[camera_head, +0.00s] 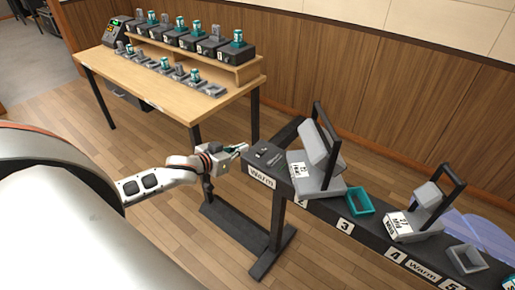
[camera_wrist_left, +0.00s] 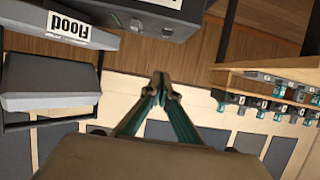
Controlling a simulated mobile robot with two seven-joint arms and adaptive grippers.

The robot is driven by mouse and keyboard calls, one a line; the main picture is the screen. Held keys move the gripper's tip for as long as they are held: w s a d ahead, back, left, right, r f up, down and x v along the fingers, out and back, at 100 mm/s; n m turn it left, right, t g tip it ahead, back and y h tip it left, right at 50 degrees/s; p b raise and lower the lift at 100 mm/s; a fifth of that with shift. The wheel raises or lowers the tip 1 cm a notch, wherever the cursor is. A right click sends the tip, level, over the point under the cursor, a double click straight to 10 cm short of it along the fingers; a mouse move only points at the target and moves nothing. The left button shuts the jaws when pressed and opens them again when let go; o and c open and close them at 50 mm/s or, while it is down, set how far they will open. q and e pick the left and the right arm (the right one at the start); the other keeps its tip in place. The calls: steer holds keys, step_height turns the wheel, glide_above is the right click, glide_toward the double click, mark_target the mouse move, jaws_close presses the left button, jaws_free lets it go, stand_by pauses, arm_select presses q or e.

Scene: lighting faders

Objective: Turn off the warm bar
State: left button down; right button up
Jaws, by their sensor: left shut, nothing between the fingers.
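The warm bar (camera_head: 335,212) is a long dark beam with "Warm" labels and numbered spots, running to the right in the head view. Its near end box (camera_head: 267,157) carries a "Warm" label (camera_head: 261,178) and small dark controls on top, too small to read. The end box also shows at the top of the left wrist view (camera_wrist_left: 165,14). My left gripper (camera_head: 241,149) is shut and empty, just left of the end box and apparently apart from it. Its closed green fingertips show in the left wrist view (camera_wrist_left: 160,86). My right gripper is out of view.
A grey flood lamp (camera_head: 312,155) stands beside the end box; its "Flood" label (camera_wrist_left: 68,28) shows upside down. Another lamp (camera_head: 418,213) and a teal tray (camera_head: 358,200) sit farther along. A wooden table (camera_head: 150,84) with several dark units stands behind.

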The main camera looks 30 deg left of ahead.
arm_select(q)
glide_above(257, 157)
steer(key=f, duration=0.1)
steer(key=f+b, duration=0.1)
steer(key=f, duration=0.1)
steer(key=shift+w+d+f, duration=0.15)
steer(key=shift+w+f, duration=0.05)
steer(key=shift+f, duration=0.05)
step_height(257, 157, down, 3)
steer(key=shift+s+f+b, duration=0.1)
steer(key=shift+f+b, duration=0.05)
steer(key=shift+b, duration=0.15)
steer(key=shift+f, duration=0.45)
steer(key=shift+s+f, duration=0.1)
steer(key=shift+f, duration=0.2)
steer(key=shift+r, duration=0.15)
